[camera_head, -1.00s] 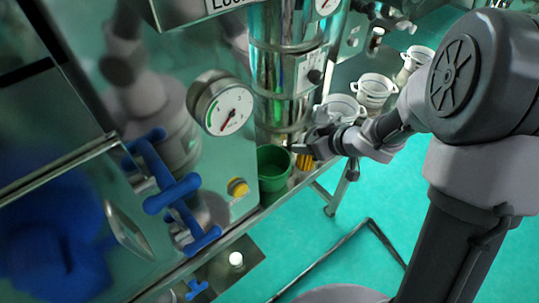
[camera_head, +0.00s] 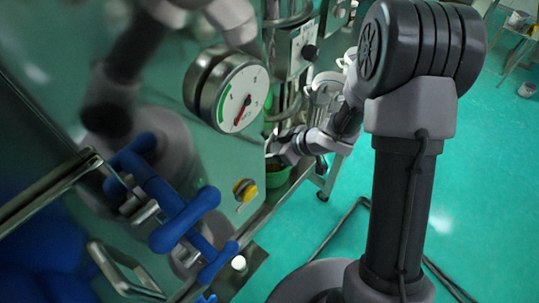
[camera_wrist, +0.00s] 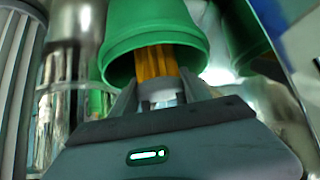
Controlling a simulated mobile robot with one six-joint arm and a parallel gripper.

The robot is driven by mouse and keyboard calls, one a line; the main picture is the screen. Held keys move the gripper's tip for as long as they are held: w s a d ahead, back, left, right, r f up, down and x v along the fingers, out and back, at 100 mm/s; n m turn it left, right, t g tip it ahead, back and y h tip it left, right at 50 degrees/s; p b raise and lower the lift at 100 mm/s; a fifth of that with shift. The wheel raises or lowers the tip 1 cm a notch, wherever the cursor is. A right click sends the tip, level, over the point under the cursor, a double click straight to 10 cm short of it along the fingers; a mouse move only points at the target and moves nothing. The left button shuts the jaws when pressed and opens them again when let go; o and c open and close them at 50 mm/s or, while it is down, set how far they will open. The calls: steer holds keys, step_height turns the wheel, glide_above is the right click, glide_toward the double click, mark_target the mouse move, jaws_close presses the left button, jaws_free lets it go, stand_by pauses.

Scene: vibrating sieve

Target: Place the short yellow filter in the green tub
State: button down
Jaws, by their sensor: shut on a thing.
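The green tub (camera_head: 277,178) stands at the foot of the steel column, partly hidden behind my gripper (camera_head: 284,148). In the wrist view the tub (camera_wrist: 155,20) is at the top, its mouth facing my fingers. My gripper (camera_wrist: 160,92) is shut on the short yellow filter (camera_wrist: 154,65), holding it by its pale end. The ribbed yellow part points into the tub's mouth, and its far end is hidden behind the rim. In the head view the filter is hidden at my gripper. I cannot tell whether the filter touches the tub.
Blue handles (camera_head: 185,220) are at lower left. White containers (camera_head: 326,88) stand behind my wrist. Open green floor lies to the right.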

steer(key=shift+w+a+f, duration=0.1)
steer(key=shift+w+f, duration=0.05)
steer(key=shift+f, duration=0.1)
steer(key=shift+f, duration=0.1)
steer(key=c, duration=0.8)
jaws_free()
